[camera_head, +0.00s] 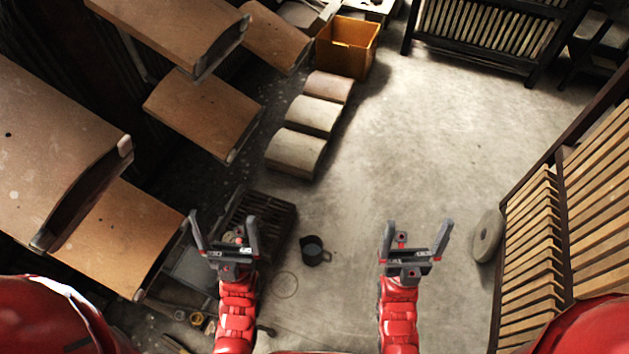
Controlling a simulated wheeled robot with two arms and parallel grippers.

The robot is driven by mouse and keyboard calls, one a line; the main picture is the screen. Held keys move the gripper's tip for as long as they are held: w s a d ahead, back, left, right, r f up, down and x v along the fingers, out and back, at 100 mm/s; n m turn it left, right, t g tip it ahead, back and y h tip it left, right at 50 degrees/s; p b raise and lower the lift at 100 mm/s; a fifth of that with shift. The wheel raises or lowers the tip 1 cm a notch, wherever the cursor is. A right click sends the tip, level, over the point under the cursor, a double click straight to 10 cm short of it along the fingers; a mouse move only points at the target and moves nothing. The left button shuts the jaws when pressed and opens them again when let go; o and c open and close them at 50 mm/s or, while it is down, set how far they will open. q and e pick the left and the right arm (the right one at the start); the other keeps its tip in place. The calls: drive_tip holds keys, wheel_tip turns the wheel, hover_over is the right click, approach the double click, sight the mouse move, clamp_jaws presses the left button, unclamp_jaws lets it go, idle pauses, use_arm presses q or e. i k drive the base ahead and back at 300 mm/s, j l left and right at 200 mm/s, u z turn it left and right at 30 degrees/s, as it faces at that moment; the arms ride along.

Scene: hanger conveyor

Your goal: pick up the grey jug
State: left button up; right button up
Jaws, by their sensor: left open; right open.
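The grey jug (313,251) is small and dark grey with an open top. It appears to stand upright on the concrete floor, in the lower middle of the head view. My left gripper (223,225) is open and empty, to the left of the jug in the picture. My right gripper (417,233) is open and empty, to the right of the jug. The jug shows in the gap between the two grippers, and neither touches it.
A dark slatted crate (268,212) is partly behind my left gripper. Brown panels (203,112) crowd the left side. A yellow bin (347,47) stands at the back. A round stone disc (487,236) and a slatted wooden rack (530,245) are right. The middle floor is clear.

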sight(312, 246)
drive_tip(key=k+j, duration=0.25)
drive_tip(key=k, duration=0.3)
drive_tip(key=k+j+z, duration=0.15)
drive_tip(key=k, duration=0.35)
drive_tip(key=i+l+u, duration=0.25)
drive_tip(key=i+l, duration=0.25)
drive_tip(key=i+l+u, duration=0.2)
drive_tip(key=i+l, duration=0.4)
drive_tip(key=i+l+u, duration=0.25)
drive_tip(key=i+l, duration=0.25)
drive_tip(key=l, duration=0.15)
